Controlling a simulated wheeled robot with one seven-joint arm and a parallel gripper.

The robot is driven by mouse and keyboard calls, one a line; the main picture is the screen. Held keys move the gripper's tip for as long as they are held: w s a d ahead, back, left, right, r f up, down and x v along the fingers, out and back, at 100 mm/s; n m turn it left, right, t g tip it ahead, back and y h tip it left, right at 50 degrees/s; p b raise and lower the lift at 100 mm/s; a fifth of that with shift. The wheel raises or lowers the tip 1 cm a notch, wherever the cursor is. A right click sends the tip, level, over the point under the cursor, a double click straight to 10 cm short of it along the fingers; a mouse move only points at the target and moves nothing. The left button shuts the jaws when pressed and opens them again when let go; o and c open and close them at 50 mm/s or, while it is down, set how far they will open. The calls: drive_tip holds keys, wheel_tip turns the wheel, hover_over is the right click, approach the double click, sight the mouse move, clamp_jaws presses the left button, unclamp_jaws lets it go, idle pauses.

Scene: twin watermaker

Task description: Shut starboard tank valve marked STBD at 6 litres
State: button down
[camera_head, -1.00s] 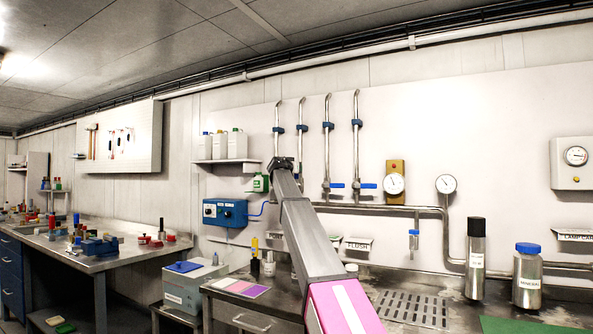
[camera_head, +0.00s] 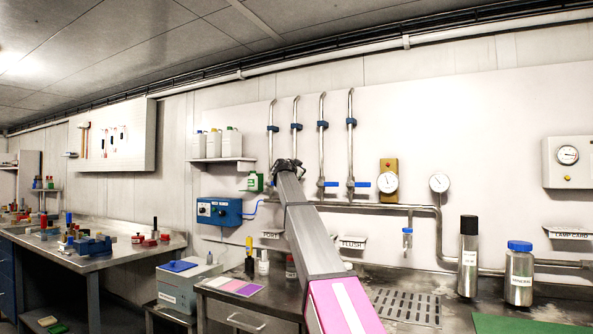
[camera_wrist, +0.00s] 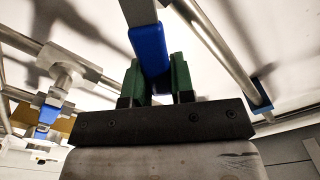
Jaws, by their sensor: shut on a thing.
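My gripper (camera_head: 288,163) is at the wall by the two left-hand vertical pipes. In the wrist view its green-padded fingers (camera_wrist: 158,82) are shut around a blue valve lever (camera_wrist: 149,45), which hangs from a metal fitting at the top. In the head view my gripper and arm hide this lever. Two other blue levers, on the third (camera_head: 331,184) and fourth (camera_head: 360,184) pipes, point right. No STBD marking is readable. A round gauge (camera_head: 388,181) on a brass-coloured plate and a second gauge (camera_head: 439,183) are too small to read.
A horizontal pipe (camera_head: 400,207) runs below the valves. Labels read FLUSH (camera_head: 352,243) and LAMP CARD (camera_head: 570,234). A blue control box (camera_head: 219,211) and shelf with bottles (camera_head: 223,160) are left of my gripper.

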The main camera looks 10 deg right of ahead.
drive_tip(key=shift+s+d+f+m, duration=0.25)
drive_tip(key=shift+d+f+m, duration=0.1)
drive_tip(key=shift+m, duration=0.3)
drive_tip(key=shift+s+d+f+m, duration=0.2)
drive_tip(key=shift+f+m, duration=0.1)
drive_tip(key=shift+m, duration=0.35)
drive_tip(key=c, duration=1)
unclamp_jaws()
drive_tip(key=shift+o, duration=0.2)
drive_tip(key=v, duration=1)
drive_tip(key=shift+s+a, duration=0.2)
drive_tip(key=shift+s, duration=0.15)
